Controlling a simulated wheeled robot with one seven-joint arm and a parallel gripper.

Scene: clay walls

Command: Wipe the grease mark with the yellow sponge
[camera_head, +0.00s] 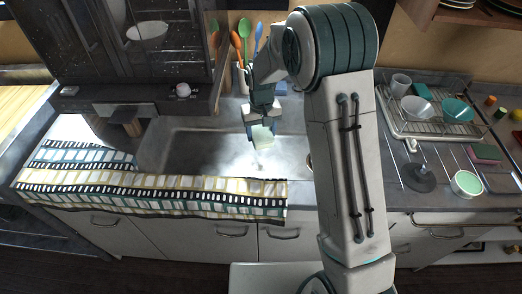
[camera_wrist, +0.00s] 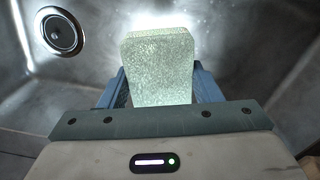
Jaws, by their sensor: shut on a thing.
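My gripper (camera_head: 260,122) is over the sink basin (camera_head: 185,155), pointing down. It is shut on a pale yellow-green sponge (camera_head: 263,137), which sticks out below the fingers. In the wrist view the sponge (camera_wrist: 160,65) sits between the two blue fingers, its far end extending past them over the grey metal sink. I cannot tell whether the sponge touches the basin. A bright patch of glare lies on the basin below and around the sponge. I cannot make out a grease mark; it may be hidden by the sponge or the glare.
The round drain (camera_wrist: 60,32) shows at upper left in the wrist view. A patterned cloth (camera_head: 150,190) drapes over the front counter edge. A dish rack (camera_head: 440,128) with bowls stands right of the sink. A utensil holder (camera_head: 241,80) stands behind it.

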